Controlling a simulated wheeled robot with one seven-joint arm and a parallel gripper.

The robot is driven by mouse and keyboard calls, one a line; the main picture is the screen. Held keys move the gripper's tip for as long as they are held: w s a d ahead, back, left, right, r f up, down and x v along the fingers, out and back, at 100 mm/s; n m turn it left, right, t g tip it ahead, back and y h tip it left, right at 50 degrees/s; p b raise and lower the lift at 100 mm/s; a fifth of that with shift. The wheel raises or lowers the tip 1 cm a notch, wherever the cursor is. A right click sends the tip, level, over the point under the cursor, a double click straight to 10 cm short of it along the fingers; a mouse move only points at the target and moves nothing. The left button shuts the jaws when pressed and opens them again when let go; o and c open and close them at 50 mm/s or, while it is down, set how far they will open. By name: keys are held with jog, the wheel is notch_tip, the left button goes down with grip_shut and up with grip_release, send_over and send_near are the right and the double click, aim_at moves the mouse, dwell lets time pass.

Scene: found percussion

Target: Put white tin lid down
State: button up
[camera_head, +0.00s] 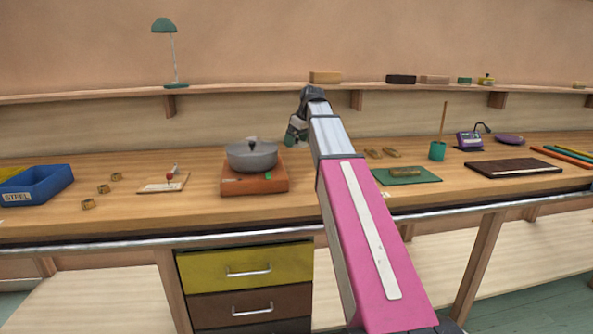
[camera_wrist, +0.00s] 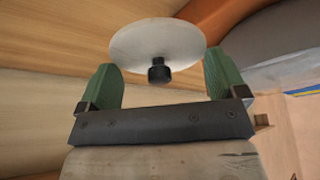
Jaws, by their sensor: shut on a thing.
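The white tin lid (camera_wrist: 150,40) is a pale round disc with a black knob (camera_wrist: 159,70) that faces the wrist camera. My gripper (camera_wrist: 162,75) has green fingers, one on each side of the lid, and is shut on it near its rim. In the head view my gripper (camera_head: 296,133) is over the back part of the workbench (camera_head: 210,205), just right of the grey pot (camera_head: 252,156). I cannot make out the lid there; my arm hides much of that spot.
The pot stands on an orange hot plate (camera_head: 254,184); its grey side also shows in the wrist view (camera_wrist: 285,45). To the right are a green mat (camera_head: 425,178), a teal cup (camera_head: 437,151) and a dark board (camera_head: 513,168). A blue bin (camera_head: 45,186) stands far left.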

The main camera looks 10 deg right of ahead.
send_over(295, 169)
jog(key=f, duration=0.5)
jog(key=shift+s+d+f, duration=0.1)
jog(key=shift+s+d, duration=0.2)
jog(key=shift+d, duration=0.1)
jog(key=shift+f, duration=2.3)
jog(key=shift+f, duration=0.3)
